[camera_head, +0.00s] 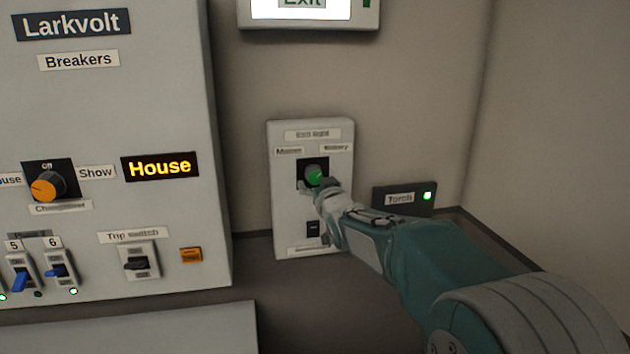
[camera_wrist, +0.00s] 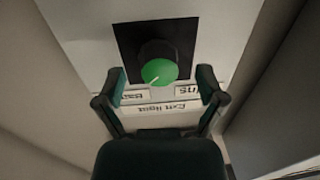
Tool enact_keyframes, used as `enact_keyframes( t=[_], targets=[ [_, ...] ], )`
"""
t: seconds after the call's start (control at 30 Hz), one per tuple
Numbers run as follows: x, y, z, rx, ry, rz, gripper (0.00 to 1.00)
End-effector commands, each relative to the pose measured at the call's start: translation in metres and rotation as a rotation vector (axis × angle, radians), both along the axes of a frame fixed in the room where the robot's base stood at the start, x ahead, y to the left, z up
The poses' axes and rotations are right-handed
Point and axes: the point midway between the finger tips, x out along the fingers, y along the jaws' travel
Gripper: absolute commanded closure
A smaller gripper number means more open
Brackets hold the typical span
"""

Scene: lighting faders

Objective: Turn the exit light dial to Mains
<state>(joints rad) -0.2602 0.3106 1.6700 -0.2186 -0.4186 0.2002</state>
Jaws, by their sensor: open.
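The exit light dial (camera_head: 317,175) is a round green knob on a black square, on a pale wall panel labelled "Exit light". The panel's labels read Mains on the left and Battery on the right. In the wrist view the picture is upside down, and the dial (camera_wrist: 158,72) has a white pointer line aimed down-left, toward the Battery label (camera_wrist: 132,96). The Mains label (camera_wrist: 186,91) is at the right there. My gripper (camera_head: 318,190) is at the dial in the head view. In the wrist view my gripper (camera_wrist: 161,76) is open, its fingers on either side of the knob, with gaps visible.
A small dark switch (camera_head: 313,229) sits below the dial. A torch unit (camera_head: 404,198) with a green light is at the right. The Larkvolt breaker cabinet (camera_head: 110,110) stands at the left. An exit sign (camera_head: 310,22) hangs above.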

Motion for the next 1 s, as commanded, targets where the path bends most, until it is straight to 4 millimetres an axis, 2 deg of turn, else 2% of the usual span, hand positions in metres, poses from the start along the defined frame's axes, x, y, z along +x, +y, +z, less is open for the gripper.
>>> enact_keyframes(
  t=[0.2,0.5,0.53,0.57,0.6,0.7,1.0],
  targets=[
    [0.018,0.005,0.001,0.000,-0.001,0.000,0.11],
    [0.020,0.006,0.001,0.000,0.000,-0.001,0.11],
    [0.020,0.007,0.001,0.000,0.000,-0.001,0.20],
    [0.020,0.007,0.001,0.000,0.000,-0.001,0.34],
    [0.020,0.007,0.001,0.000,0.000,-0.001,0.51],
    [0.020,0.007,0.001,0.000,0.000,0.000,0.94],
    [0.021,0.007,0.000,-0.008,-0.003,0.000,0.94]
  ],
)
